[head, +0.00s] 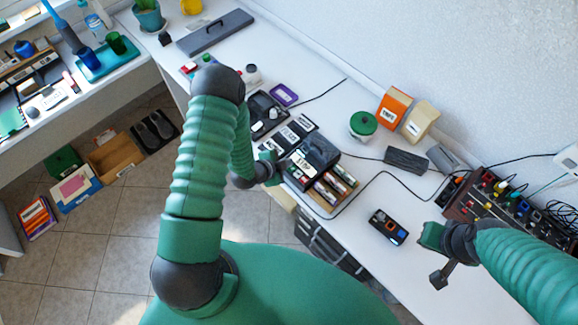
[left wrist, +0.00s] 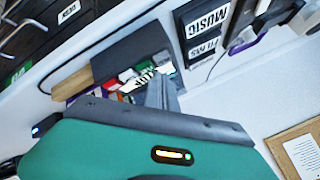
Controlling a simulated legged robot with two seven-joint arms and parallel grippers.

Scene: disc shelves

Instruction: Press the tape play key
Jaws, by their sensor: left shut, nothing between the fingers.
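A dark tape player (head: 318,153) stands on the white counter near its front edge, with a white label on it. In the left wrist view a cluster of red, green and white keys (left wrist: 128,80) with a white label shows just past my fingers; which one is the play key I cannot tell. My left gripper (head: 277,167) is shut and empty, at the left side of the player. In the left wrist view its grey fingertips (left wrist: 162,88) overlap the keys, hiding some; contact is unclear. My right gripper (head: 433,237) hangs over the counter at the right, its fingers unclear.
A wooden tray of cassettes (head: 330,188) sits beside the player. Signs reading MUSIC (left wrist: 208,20) and FILMS lie beyond it. A small black device (head: 388,227), a panel of knobs and plugs (head: 510,212), and black cables are on the right. Orange and cream boxes stand by the wall.

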